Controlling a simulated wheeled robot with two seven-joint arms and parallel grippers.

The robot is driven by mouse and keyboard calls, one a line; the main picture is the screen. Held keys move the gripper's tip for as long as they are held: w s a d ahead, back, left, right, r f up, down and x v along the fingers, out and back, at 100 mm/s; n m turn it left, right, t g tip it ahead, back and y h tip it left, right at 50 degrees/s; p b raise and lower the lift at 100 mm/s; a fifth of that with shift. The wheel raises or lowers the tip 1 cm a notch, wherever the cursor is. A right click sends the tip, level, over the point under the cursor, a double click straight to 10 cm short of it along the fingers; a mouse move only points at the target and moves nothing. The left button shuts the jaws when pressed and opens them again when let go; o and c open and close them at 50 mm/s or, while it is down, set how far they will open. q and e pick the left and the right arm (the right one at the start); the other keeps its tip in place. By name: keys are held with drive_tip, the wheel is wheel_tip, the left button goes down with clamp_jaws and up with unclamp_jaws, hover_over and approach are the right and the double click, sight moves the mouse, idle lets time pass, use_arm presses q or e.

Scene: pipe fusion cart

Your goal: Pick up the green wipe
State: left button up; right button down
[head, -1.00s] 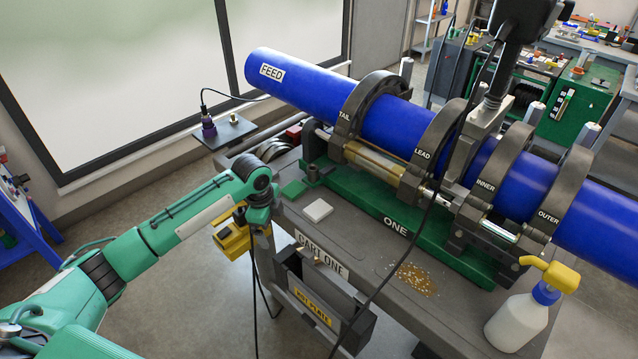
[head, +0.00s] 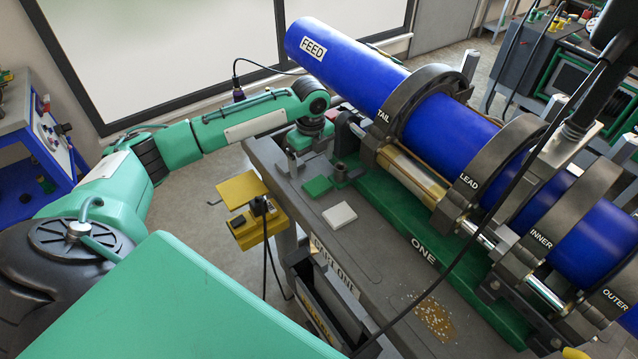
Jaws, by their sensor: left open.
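The green wipe (head: 317,186) is a small flat green square on the grey cart top, near its left end. A white wipe (head: 339,215) lies just nearer to me, apart from it. My left gripper (head: 297,166) points down just beyond and slightly left of the green wipe, at the cart's far left corner. It is open and looks empty; its fingertips are small and partly hidden by the hand. The green wipe is in full view and no finger is seen on it. My right gripper is not in view.
The blue FEED pipe (head: 440,118) lies in dark clamps on the green base (head: 407,240) to the right. A yellow box (head: 256,232) hangs at the cart's left side. Pale granules (head: 436,318) lie on the top.

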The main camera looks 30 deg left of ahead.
sight(314, 180)
use_arm(q)
wheel_tip(314, 180, down, 3)
drive_tip(key=shift+w+p, duration=0.15)
drive_tip(key=shift+p, duration=0.3)
drive_tip(key=f, duration=0.3)
drive_tip(key=shift+w+d+f+p, duration=0.1)
drive_tip(key=shift+w+f+p, duration=0.2)
drive_tip(key=shift+p, duration=0.1)
drive_tip(key=shift+s+f, duration=0.1)
drive_tip(key=shift+f, duration=0.15)
drive_tip(key=c, duration=1)
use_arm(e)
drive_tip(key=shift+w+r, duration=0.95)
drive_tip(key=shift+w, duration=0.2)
